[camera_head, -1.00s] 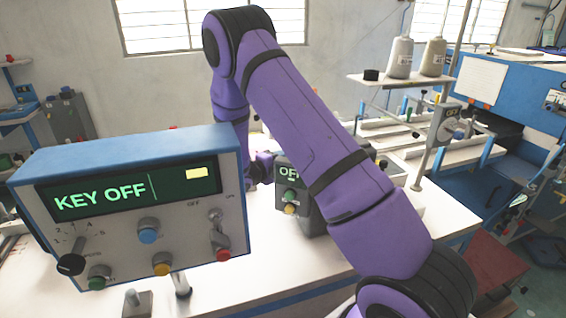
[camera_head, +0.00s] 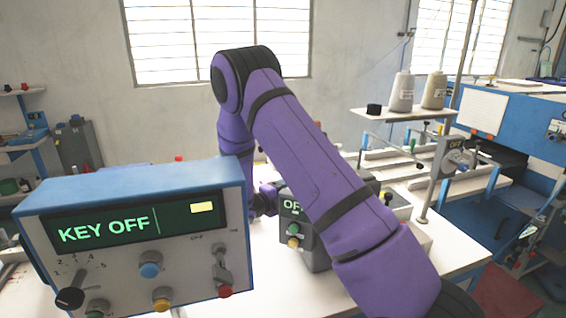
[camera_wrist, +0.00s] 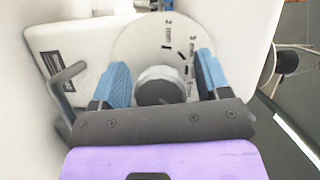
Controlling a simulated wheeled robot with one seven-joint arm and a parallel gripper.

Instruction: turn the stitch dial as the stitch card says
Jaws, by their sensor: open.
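In the wrist view a round grey-white knob, the stitch dial (camera_wrist: 160,86), stands in front of a pale disc (camera_wrist: 150,38) printed with "2 mm" and dark marks. My gripper (camera_wrist: 160,76) is open, with one blue finger on each side of the knob. I cannot tell whether either finger touches it. In the head view my gripper is mostly hidden behind the control box and my purple arm. I cannot make out a stitch card for certain; a white sheet (camera_head: 484,112) on the blue machine at the right is too small to read.
A blue-topped control box (camera_head: 140,185) reading "KEY OFF" stands close at the left. A grey box (camera_head: 312,250) with buttons is partly behind my arm. Thread cones (camera_head: 402,92) stand on a rack at the right. A bent metal lever (camera_wrist: 60,88) is beside the left finger.

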